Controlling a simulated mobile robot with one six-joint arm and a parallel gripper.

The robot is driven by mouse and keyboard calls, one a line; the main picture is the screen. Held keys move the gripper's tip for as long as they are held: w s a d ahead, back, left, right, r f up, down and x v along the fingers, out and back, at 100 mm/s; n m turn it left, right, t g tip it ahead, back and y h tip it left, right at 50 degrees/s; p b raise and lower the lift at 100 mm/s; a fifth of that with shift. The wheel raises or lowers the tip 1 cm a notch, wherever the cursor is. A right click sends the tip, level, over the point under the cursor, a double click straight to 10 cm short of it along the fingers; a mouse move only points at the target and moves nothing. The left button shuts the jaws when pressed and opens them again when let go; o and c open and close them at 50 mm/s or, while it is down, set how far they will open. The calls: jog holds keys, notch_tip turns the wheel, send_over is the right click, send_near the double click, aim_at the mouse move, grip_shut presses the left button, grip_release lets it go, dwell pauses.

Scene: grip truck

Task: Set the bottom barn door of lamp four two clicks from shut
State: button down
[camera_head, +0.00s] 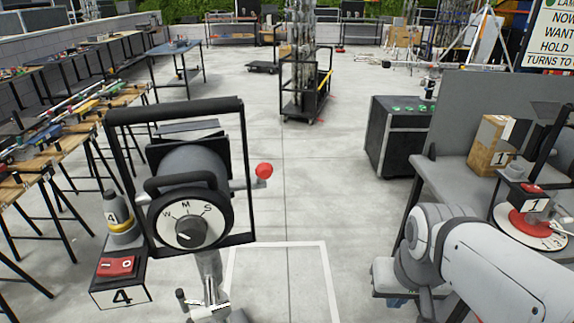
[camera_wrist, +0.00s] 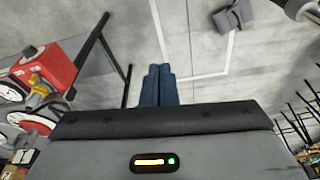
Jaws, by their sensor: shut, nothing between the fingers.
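Lamp four (camera_head: 190,180) stands at the left in the head view, in a black square yoke, with its back and W-M-S dial (camera_head: 191,222) facing me. A box with a red switch and the number 4 (camera_head: 121,282) sits at its lower left. Dark barn door panels (camera_head: 185,146) show above and behind the housing. The bottom barn door is hidden behind the lamp body, so its angle cannot be told. My gripper (camera_wrist: 157,72) is shut and empty in the wrist view, its blue fingers over grey floor, apart from the lamp.
A black cabinet (camera_head: 397,140) stands behind. Work tables (camera_head: 75,125) line the left. A partly cut-off sign (camera_head: 552,38) hangs top right. The middle floor is clear.

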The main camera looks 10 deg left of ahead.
jog(key=shift+a, duration=0.15)
jog(key=w+a+r+n+t+y, duration=0.1)
jog(key=w+r+n+t, duration=0.15)
jog(key=w, duration=0.45)
jog(key=w+a+r+n+t, duration=0.1)
jog(key=w+a+t, duration=0.1)
jog(key=w+t, duration=0.35)
jog(key=w+a+r+n+t+y, duration=0.1)
jog(key=w+r+n, duration=0.1)
jog(key=w, duration=0.7)
jog(key=w+a+r+n+t+y, duration=0.1)
jog(key=w+a+r+n+y, duration=0.15)
jog(key=a+y, duration=0.35)
jog(key=s+a+n+g+y, duration=0.4)
jog(key=a+g+y, duration=0.1)
jog(key=a, duration=0.6)
jog(key=s+a+n+g+y, duration=0.4)
jog(key=a+g+y, duration=0.1)
jog(key=a, duration=0.7)
jog(key=shift+s+n+g+b, duration=0.15)
jog(key=shift+n+g+b, duration=0.15)
jog(key=shift+n+g, duration=0.1)
